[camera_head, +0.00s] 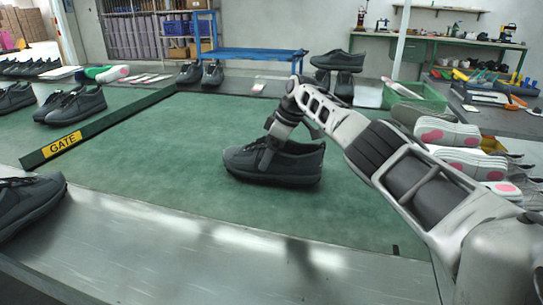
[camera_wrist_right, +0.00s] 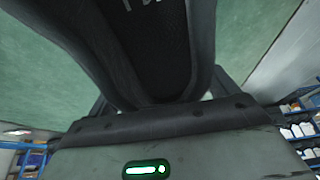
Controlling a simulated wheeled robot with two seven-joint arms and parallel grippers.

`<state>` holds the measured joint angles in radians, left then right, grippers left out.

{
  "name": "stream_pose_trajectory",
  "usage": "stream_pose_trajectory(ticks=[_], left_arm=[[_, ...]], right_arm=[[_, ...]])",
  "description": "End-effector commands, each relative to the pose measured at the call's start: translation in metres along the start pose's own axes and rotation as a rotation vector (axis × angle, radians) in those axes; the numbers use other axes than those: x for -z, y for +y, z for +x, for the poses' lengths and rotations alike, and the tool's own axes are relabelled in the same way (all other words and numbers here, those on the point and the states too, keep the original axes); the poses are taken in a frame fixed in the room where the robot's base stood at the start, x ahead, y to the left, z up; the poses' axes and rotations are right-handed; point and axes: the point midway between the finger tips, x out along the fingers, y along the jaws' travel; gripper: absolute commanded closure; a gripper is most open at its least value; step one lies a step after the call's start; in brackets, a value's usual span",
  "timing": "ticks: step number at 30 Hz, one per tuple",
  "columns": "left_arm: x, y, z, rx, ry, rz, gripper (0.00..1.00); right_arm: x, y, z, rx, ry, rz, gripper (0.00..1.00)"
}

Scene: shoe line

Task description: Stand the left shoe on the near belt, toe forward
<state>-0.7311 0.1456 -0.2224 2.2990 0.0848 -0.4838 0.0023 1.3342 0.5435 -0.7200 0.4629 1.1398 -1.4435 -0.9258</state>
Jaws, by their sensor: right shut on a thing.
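A dark grey shoe (camera_head: 300,165) is sole down at the middle of the green belt (camera_head: 170,180), its toe to the left and its heel to the right. Whether its sole touches the belt or hangs just above it, I cannot tell. My right gripper (camera_head: 266,155) comes down from above and is shut on this shoe near its opening. In the right wrist view the shoe's dark upper and opening (camera_wrist_right: 150,50) fill the top middle, close to the gripper body. My left gripper is not in view.
A bar marked GATE (camera_head: 62,146) crosses the belt on the left, with a pair of dark shoes (camera_head: 72,104) beyond it. Another dark shoe (camera_head: 25,205) is at the left edge. Pale pink-marked soles (camera_head: 445,132) are stacked at the right. Belt around the held shoe is clear.

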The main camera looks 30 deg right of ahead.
Motion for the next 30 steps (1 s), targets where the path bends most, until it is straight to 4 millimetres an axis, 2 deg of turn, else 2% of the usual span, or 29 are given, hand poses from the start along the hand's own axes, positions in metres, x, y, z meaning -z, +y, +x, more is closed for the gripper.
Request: stream_pose_trajectory(ticks=[2, 12, 13, 14, 15, 23, 26, 30], left_arm=[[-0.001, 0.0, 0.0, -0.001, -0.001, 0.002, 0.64], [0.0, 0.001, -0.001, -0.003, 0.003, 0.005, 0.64], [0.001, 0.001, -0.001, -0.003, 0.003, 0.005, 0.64], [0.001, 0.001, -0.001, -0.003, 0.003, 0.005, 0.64], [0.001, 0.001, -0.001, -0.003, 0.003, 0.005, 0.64], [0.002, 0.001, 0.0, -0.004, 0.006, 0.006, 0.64], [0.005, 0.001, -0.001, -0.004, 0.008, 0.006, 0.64], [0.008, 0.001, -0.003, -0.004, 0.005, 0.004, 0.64]], right_arm=[[-0.002, 0.0, 0.007, -0.002, 0.004, 0.0, 0.5], [-0.003, 0.0, 0.01, -0.001, 0.004, 0.001, 0.5], [-0.004, 0.0, 0.011, 0.0, 0.002, 0.002, 0.11], [-0.004, 0.0, 0.011, -0.001, 0.002, 0.002, 0.03], [-0.004, 0.0, 0.011, -0.001, 0.002, 0.002, 0.0], [-0.003, 0.0, 0.008, -0.002, 0.002, 0.001, 0.0], [-0.003, 0.001, -0.003, -0.002, 0.003, 0.0, 0.0], [-0.003, 0.001, -0.029, -0.004, 0.004, 0.0, 0.0]])
